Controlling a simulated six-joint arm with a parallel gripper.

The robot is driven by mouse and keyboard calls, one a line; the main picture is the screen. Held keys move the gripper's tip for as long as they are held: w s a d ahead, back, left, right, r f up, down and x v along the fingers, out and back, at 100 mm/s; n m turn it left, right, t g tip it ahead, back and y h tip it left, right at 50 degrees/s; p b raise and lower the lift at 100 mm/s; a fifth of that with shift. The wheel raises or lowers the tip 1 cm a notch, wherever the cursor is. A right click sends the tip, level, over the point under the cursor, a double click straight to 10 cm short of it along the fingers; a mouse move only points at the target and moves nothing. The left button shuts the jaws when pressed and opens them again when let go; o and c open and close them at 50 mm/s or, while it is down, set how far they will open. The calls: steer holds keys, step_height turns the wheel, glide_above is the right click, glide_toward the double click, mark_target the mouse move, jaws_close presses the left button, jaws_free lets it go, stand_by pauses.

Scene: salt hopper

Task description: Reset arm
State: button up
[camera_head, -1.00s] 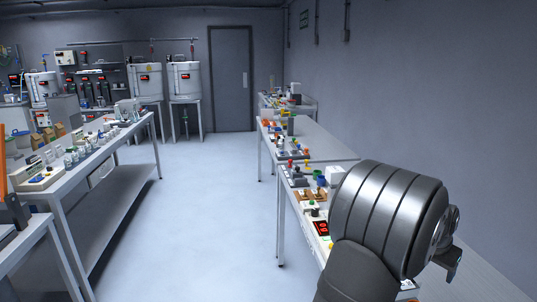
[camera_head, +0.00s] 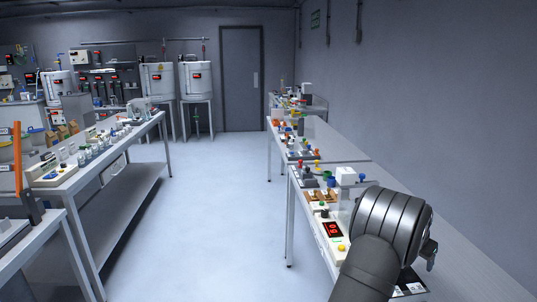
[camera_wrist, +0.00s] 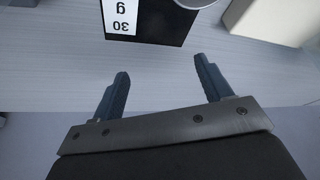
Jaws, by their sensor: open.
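My gripper (camera_wrist: 163,88) shows in the wrist view with its two dark fingers spread wide. Nothing is between them. Beyond the fingertips is a grey bench top (camera_wrist: 60,75) with a black block (camera_wrist: 165,22) bearing a white label that reads "30 g" upside down. In the head view my arm is bent over the right bench, with its grey wrist end (camera_head: 428,252) near the right side.
The right bench (camera_head: 450,265) carries a white device with a red display (camera_head: 333,229) and several small coloured items. A long left bench (camera_head: 135,150) holds glassware. The floor (camera_head: 220,200) between them is clear. A grey door (camera_head: 241,80) and white tanks (camera_head: 196,82) stand at the back.

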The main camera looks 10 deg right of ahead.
steer(key=shift+w+a+f, duration=0.15)
steer(key=shift+w+f, duration=0.35)
steer(key=shift+w, duration=0.15)
steer(key=shift+w+f, duration=0.15)
steer(key=shift+f, duration=0.8)
